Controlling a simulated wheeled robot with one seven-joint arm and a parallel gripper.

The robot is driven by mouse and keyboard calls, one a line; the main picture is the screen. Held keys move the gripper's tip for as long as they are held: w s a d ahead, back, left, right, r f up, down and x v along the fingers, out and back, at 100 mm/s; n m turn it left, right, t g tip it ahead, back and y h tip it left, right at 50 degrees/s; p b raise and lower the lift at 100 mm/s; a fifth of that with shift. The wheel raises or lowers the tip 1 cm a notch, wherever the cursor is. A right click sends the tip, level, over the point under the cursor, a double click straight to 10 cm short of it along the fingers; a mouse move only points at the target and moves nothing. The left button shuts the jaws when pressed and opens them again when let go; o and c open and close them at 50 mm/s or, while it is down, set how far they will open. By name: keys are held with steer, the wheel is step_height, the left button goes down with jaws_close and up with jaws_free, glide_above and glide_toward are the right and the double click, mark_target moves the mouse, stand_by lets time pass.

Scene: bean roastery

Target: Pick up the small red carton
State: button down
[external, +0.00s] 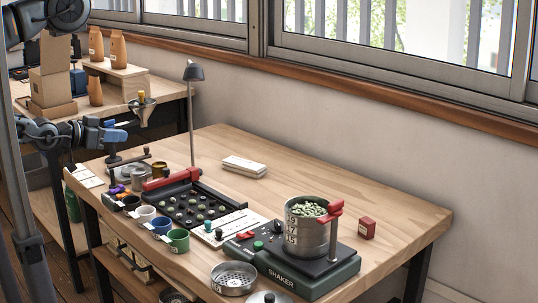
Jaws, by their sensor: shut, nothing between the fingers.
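The small red carton (367,229) stands upright on the wooden table (420,213), just right of the green shaker (300,275). Nothing touches it and its front and top show. My gripper (112,153) is at the far left of the external view, over the table's left end. It is shut and empty, small in the picture, and well apart from the carton, with the bean tray and shaker between them.
The shaker carries a stack of metal sieves (306,238) with beans and a red clamp. A black bean tray (190,207), coloured cups (178,241), a lamp (193,72) and a pale stack (244,166) stand further left. The table behind the carton is clear.

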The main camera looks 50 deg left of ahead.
steer(key=c, duration=1.8)
jaws_free()
steer(key=o, duration=1)
steer(key=shift+o, duration=0.2)
